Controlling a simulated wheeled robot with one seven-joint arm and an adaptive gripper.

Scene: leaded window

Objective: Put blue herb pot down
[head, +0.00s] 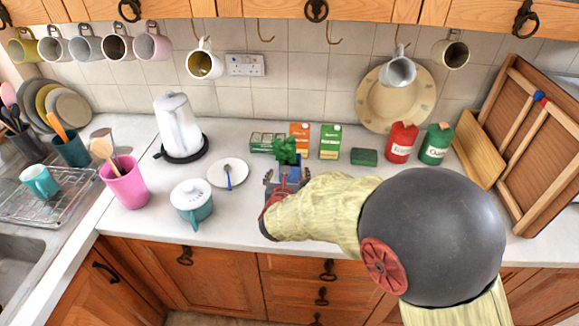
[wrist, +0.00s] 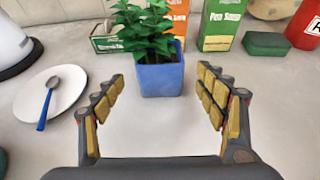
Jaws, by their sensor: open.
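The blue herb pot (wrist: 161,80) stands upright on the white counter in the wrist view, with a green leafy plant (wrist: 145,28) in it. My gripper (wrist: 161,90) is open, with its padded fingers apart on the left and right of the pot's near side. A gap shows between each finger and the pot, so neither touches it. In the head view the pot (head: 291,172) is partly hidden by my gripper (head: 288,180), and its plant (head: 286,150) shows above it.
Cartons (head: 329,141) stand close behind the pot. A saucer with a blue spoon (head: 229,174) lies to its left, near a teal lidded pot (head: 193,203) and a white kettle (head: 178,128). A green block (head: 364,157) and red canister (head: 401,142) are to the right.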

